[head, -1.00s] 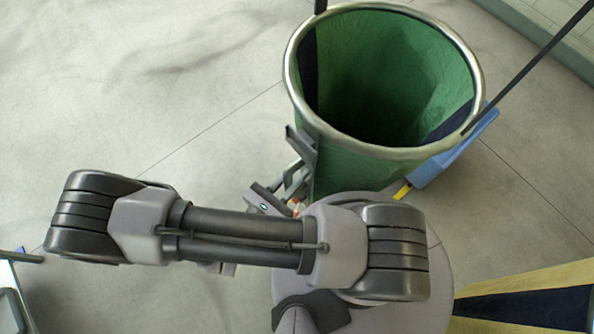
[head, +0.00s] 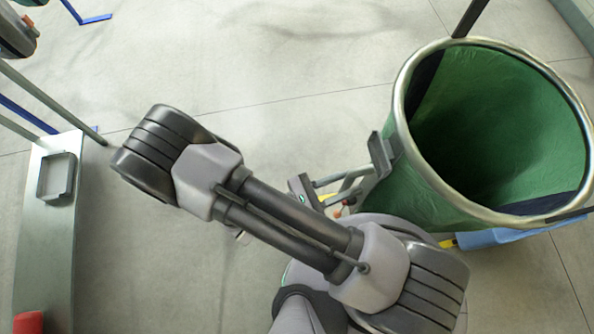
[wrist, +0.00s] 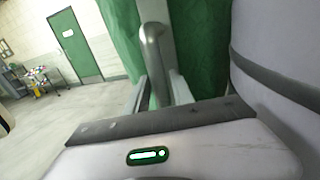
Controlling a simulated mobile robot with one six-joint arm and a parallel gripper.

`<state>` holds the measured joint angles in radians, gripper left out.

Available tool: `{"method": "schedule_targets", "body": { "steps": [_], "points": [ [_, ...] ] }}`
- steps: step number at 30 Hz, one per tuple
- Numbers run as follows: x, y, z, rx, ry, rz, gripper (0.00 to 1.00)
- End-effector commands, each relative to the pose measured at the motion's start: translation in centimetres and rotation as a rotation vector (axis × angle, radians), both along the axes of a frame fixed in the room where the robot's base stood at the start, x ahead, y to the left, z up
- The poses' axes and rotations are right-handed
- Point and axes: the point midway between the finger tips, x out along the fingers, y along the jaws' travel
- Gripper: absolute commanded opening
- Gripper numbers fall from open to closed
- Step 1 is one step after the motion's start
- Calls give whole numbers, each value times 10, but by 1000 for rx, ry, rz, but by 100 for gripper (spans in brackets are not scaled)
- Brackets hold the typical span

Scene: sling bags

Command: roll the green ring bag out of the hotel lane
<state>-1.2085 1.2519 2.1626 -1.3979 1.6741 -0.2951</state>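The green ring bag (head: 418,180) stands upright at the right in the head view, with a round metal rim and an open mouth. A grey upright handle (head: 380,155) is on its left side. My gripper (head: 345,186) is at that handle, low beside the bag, with the arm partly above it. In the wrist view the handle (wrist: 152,45) rises between my two fingers, with green cloth behind it. The gripper looks shut on this handle. The finger contact itself is partly hidden.
A blue part (head: 500,236) sits at the bag's base. A metal stand (head: 45,240) with a grey tray and a red object is at the left edge. Blue legs show at the upper left. Grey floor is open at the top centre. A green door (wrist: 78,45) is farther off.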

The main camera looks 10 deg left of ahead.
Motion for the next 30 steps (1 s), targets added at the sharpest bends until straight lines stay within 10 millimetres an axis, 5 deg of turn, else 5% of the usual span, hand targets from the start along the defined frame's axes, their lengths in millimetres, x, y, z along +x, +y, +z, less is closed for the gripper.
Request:
{"method": "schedule_targets", "body": {
  "steps": [15, 30],
  "points": [
    [-62, 112, 0, 1, 0, 1, 29],
    [-69, 123, 0, 0, 0, -1, 29]
  ]
}}
